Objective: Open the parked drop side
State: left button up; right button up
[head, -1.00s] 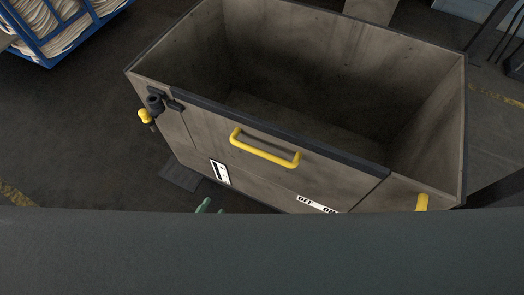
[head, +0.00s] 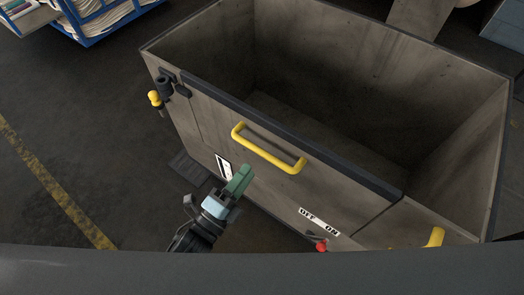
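The drop side (head: 215,125) is the front panel of a grey bin, upright and level with the rim under a dark top strip. A yellow bar handle (head: 268,155) is on it. A black latch with a yellow knob (head: 154,98) sits at the bin's left corner. My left gripper (head: 240,178), with green fingers, is in front of the panel, below and left of the handle and apart from it. Its fingers look close together, but the angle hides any gap. My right gripper is not in view.
The bin (head: 455,140) looks empty inside. A red knob (head: 321,246) sits by an OFF/ON label (head: 319,222) low on the front. A second yellow handle (head: 432,240) is at right. A blue cart (head: 95,20) stands at upper left. Floor left of the bin is clear.

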aim_at(262, 150)
pick_arm(q)
jog(key=x, duration=0.7)
jog(key=shift+w+d+r+p, duration=0.1)
jog(key=shift+w+d+p, duration=0.1)
jog(key=shift+p, duration=0.1)
grip_shut()
